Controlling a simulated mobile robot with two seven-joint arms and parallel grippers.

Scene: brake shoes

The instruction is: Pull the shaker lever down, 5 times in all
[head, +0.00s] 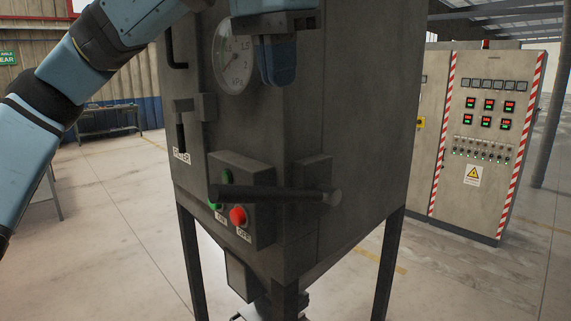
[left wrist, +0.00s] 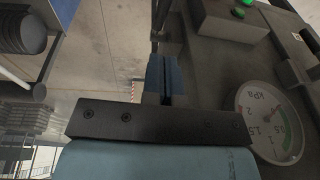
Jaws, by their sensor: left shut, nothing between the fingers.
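The shaker lever (head: 275,194) is a dark bar on the front corner of the grey filter cabinet (head: 365,110). In the head view it lies about level, crossing in front of the button box, with a round lighter end at the right. My left gripper (head: 278,84) is above the lever and apart from it, beside the gauge. Its blue fingers point down and are shut with nothing between them. The left wrist view also shows the shut fingers (left wrist: 163,78). My right gripper is not in view.
A button box (head: 245,172) with green and red buttons sits behind the lever. A round kPa gauge (head: 235,55) is left of my gripper. A FILTER label (head: 181,155) is below a small handle. A control cabinet (head: 488,140) stands at the right. Open floor lies around.

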